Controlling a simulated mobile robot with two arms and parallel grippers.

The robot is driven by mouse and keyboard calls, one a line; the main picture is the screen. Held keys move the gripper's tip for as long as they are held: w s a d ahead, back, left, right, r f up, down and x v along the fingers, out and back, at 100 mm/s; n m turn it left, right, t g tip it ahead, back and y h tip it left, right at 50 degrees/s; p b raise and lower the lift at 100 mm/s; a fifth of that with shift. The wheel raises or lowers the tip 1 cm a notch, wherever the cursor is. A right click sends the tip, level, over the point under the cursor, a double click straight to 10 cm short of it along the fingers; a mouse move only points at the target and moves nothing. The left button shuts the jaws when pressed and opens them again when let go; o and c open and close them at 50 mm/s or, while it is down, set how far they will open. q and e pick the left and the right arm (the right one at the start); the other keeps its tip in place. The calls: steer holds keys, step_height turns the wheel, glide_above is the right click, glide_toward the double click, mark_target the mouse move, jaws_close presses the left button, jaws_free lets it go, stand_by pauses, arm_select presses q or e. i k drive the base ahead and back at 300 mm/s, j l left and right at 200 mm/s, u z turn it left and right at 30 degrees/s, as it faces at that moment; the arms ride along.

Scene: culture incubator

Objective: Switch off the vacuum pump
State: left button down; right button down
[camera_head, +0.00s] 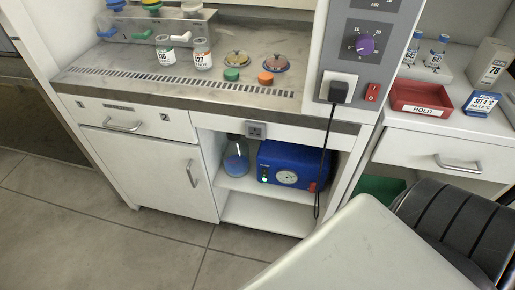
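The vacuum pump appears to be the blue box (292,153) on the shelf in the open bay under the bench. It has a round white gauge (287,177) on its front. A small pale spot, possibly a light, shows at its left side, and a small red part (313,186) at its lower right. A black cord (322,160) hangs from a black plug (339,91) in the panel above and passes in front of the pump's right end. Neither gripper is in view.
A bottle with blue contents (236,160) stands left of the pump. A red switch (372,92) and a purple knob (365,45) are on the upright panel. Jars (203,55) stand on the bench. A red HOLD tray (421,97) sits at right. A large pale body part of mine covers the lower right.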

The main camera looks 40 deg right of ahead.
mark_target(264, 172)
steer(key=i+j, duration=0.2)
steer(key=j, duration=0.15)
steer(key=i+j, duration=0.2)
steer(key=j, duration=0.15)
steer(key=i+j, duration=0.2)
steer(key=j, duration=0.2)
steer(key=i+j, duration=0.25)
steer(key=j+z, duration=0.1)
steer(key=z, duration=1.1)
